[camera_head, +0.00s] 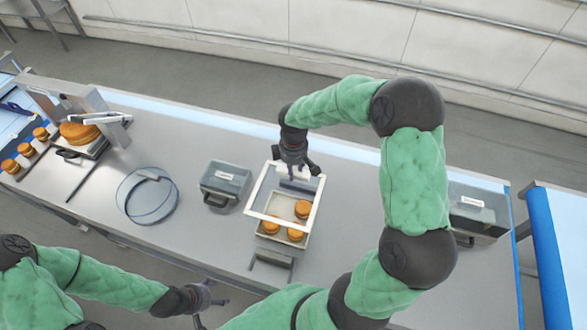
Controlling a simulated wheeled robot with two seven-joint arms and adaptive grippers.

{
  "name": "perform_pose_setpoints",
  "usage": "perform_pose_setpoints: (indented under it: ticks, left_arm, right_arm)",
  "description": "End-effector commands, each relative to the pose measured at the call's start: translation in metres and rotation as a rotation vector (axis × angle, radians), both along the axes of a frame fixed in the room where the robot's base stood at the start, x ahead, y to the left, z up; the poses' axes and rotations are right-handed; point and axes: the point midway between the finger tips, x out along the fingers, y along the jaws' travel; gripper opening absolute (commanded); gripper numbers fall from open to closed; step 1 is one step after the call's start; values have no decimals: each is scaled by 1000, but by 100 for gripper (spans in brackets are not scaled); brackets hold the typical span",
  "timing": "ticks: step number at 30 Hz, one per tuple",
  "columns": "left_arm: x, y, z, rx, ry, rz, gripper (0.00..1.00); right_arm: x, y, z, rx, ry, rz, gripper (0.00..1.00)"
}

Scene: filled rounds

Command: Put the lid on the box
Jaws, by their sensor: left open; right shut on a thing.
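The lid (317,203) is a white frame with a see-through middle. My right gripper (297,172) is shut on it near its far side. The box (283,243) is a pale open tray holding several orange-brown rounds (302,209), seen through and below the lid. The lid is over the box but shifted toward its far side, so the near part of the box shows uncovered. I cannot tell whether the lid touches the box. My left gripper (212,297) is open and empty at the near edge of the table, left of the box.
A grey case (224,183) stands left of the box, with a clear round hoop (147,196) further left. A dark bracket (271,262) lies just in front of the box. Rounds and a machine (82,130) are at the far left. Another grey case (477,211) stands at right.

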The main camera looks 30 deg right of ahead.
Motion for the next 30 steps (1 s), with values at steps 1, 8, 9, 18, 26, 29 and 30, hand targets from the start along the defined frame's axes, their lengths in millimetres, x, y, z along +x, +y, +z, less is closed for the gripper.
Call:
perform_pose_setpoints:
  ticks: [1, 8, 9, 18, 26, 29, 30]
  left_arm:
    - [0, 0, -2, 0, 0, 0, 70]
    - [0, 0, -11, 0, 0, 0, 70]
    - [0, 0, -13, 0, 0, 0, 70]
    - [0, 0, -28, 0, 0, 0, 70]
    - [0, 0, -41, 0, 0, 0, 70]
    - [0, 0, -46, 0, 0, 0, 70]
    - [0, 0, -48, 0, 0, 0, 70]
  right_arm:
    - [0, 0, -3, 0, 0, 0, 0]
    - [0, 0, -16, 0, 1, 0, 0]
    - [0, 0, -19, 0, 1, 0, 0]
    - [0, 0, -42, 0, 0, 0, 0]
    - [0, 0, -62, 1, 1, 0, 0]
    - [0, 0, -70, 0, 0, 0, 0]
    - [0, 0, -73, 1, 1, 0, 0]
